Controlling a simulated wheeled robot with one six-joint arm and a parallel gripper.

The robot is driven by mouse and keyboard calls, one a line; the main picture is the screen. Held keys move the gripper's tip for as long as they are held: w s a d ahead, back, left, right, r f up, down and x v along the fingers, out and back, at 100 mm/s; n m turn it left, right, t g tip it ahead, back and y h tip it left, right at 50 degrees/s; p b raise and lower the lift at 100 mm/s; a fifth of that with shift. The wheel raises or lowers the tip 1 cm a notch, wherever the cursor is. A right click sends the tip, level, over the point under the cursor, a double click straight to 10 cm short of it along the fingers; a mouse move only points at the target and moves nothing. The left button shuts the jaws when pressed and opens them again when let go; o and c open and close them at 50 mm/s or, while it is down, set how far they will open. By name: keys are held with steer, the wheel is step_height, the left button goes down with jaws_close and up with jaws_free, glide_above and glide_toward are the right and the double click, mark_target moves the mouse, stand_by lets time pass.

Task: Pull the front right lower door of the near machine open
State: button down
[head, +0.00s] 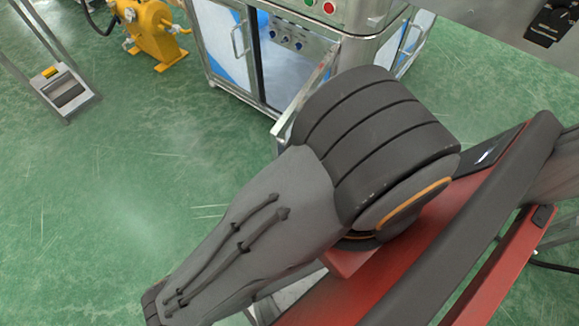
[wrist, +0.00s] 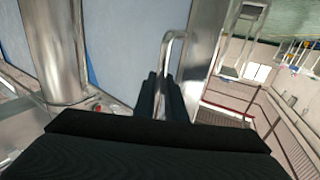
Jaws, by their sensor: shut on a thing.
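The near machine (head: 222,38) is a steel cabinet with blue panels at the top of the head view. Its front right lower door (head: 308,88) stands swung outward, seen nearly edge-on, and the cabinet's inside shows beside it. In the wrist view the door's blue panel (wrist: 128,40) and steel frame (wrist: 203,50) fill the upper middle. My gripper (wrist: 160,92) is shut on the door's bent steel handle (wrist: 168,48), with dark fingers on either side of it. In the head view my arm hides the gripper and the handle.
The front left lower door's handle (head: 240,40) shows on a closed panel. Knobs (head: 286,38) sit inside the opening. A yellow machine (head: 152,35) and a foot pedal (head: 65,90) stand at the left. Green floor (head: 130,190) is clear in front.

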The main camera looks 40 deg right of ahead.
steer(key=shift+s+d, duration=0.2)
steer(key=shift+d, duration=0.1)
steer(key=shift+r, duration=0.1)
steer(key=c, duration=1.9)
jaws_free()
steer(key=shift+c, duration=0.2)
steer(key=shift+o, duration=0.6)
steer(key=shift+w+a, duration=0.1)
steer(key=shift+a, duration=0.05)
steer(key=shift+s, duration=0.2)
steer(key=p+v, duration=0.7)
steer(key=p, duration=0.4)
steer(key=shift+p, duration=0.3)
